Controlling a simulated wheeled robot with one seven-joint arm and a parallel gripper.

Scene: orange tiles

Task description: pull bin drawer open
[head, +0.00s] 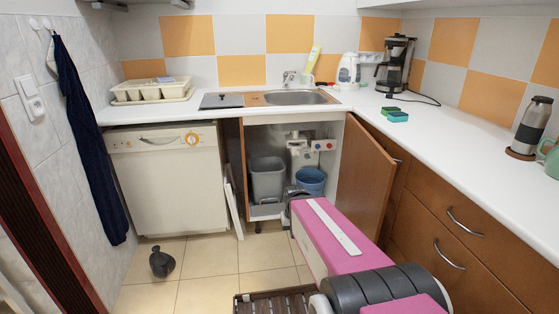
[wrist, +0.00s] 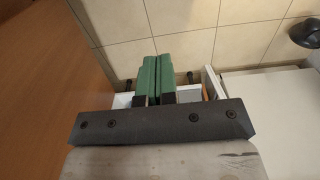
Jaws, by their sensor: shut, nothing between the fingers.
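The bin drawer (head: 264,211) is a low white pull-out at the bottom of the open cabinet under the sink. A grey bin (head: 267,181) and a blue bin (head: 311,182) stand there. My gripper (head: 291,193) is at the cabinet opening, in front of the bins, partly hidden by my pink arm. In the wrist view its green fingers (wrist: 158,75) are shut together with nothing between them. White edges of the drawer (wrist: 124,101) show on both sides of the fingers. Whether they touch the drawer is hidden.
The wooden cabinet door (head: 362,175) stands open to the right, close to my arm. A white dishwasher (head: 167,182) is on the left, with a thin white panel (head: 233,204) beside it. A dark jug (head: 161,262) stands on the floor. A slatted brown mat (head: 275,302) lies in front.

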